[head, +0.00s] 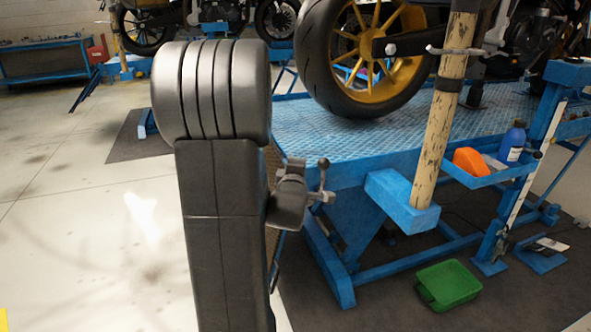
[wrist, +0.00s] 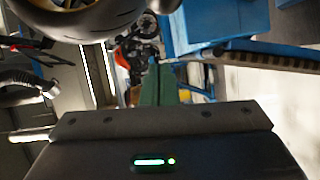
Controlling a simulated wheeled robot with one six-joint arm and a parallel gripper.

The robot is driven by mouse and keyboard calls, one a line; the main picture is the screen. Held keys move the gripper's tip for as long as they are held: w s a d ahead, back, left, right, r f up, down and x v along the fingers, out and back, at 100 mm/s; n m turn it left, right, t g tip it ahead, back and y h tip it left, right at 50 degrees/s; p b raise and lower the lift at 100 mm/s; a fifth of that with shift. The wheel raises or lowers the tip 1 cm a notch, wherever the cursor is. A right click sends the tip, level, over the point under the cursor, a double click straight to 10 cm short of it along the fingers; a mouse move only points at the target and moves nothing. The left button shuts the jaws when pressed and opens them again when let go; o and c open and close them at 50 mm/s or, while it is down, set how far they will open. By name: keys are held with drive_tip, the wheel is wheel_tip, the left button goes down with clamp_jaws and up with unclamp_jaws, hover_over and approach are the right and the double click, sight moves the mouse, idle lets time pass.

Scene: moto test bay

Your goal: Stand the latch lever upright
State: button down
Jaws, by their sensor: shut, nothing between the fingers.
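A small dark lever with a round ball knob (head: 323,163), which looks like the latch lever, shows in the head view at the near left corner of the blue lift table. Its stem runs roughly upright from a short grey fitting (head: 325,197). My gripper (head: 291,195) is just left of it, partly hidden behind my own dark arm. It is shut with nothing held. I cannot tell whether it touches the lever. In the wrist view the dark gripper body (wrist: 160,125) fills the bottom; the lever cannot be made out there.
The blue lift table (head: 300,125) carries a motorcycle wheel (head: 365,60). A worn wooden post (head: 447,110) stands at its near edge. A side tray (head: 490,173) holds an orange item and a blue bottle. A green bin (head: 447,285) sits below. Floor on the left is clear.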

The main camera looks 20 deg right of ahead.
drive_tip(key=p+v, duration=0.1)
drive_tip(key=v, duration=0.8)
drive_tip(key=shift+s+r, duration=0.2)
drive_tip(key=shift+s, duration=0.1)
drive_tip(key=shift+w+d, duration=0.1)
drive_tip(key=shift+d, duration=0.1)
